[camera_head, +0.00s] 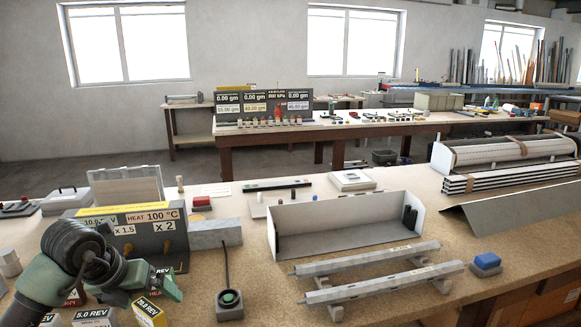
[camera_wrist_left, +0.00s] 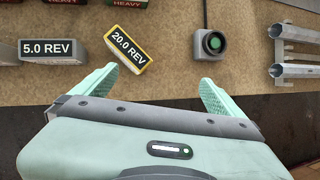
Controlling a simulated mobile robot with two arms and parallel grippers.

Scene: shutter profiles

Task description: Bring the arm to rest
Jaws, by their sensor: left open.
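My left arm comes in from the left in the head view, folded low over the near left of the bench. My left gripper (camera_wrist_left: 152,88) is open in the left wrist view, its two pale green fingers spread wide with nothing between them. The fingers point toward the bench's front part. The yellow-edged 20.0 REV block (camera_wrist_left: 128,48) is just beyond the left finger. In the head view the gripper (camera_head: 165,280) is partly hidden by my own arm. My right gripper is in neither view.
A green-button box (camera_head: 230,300) with a cable stands right of the gripper. The 5.0 REV block (camera_wrist_left: 50,51) is at its left. A heat control panel (camera_head: 135,232) stands behind. Two metal profiles (camera_head: 380,284) lie on supports to the right, with a blue-topped block (camera_head: 486,263) beyond.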

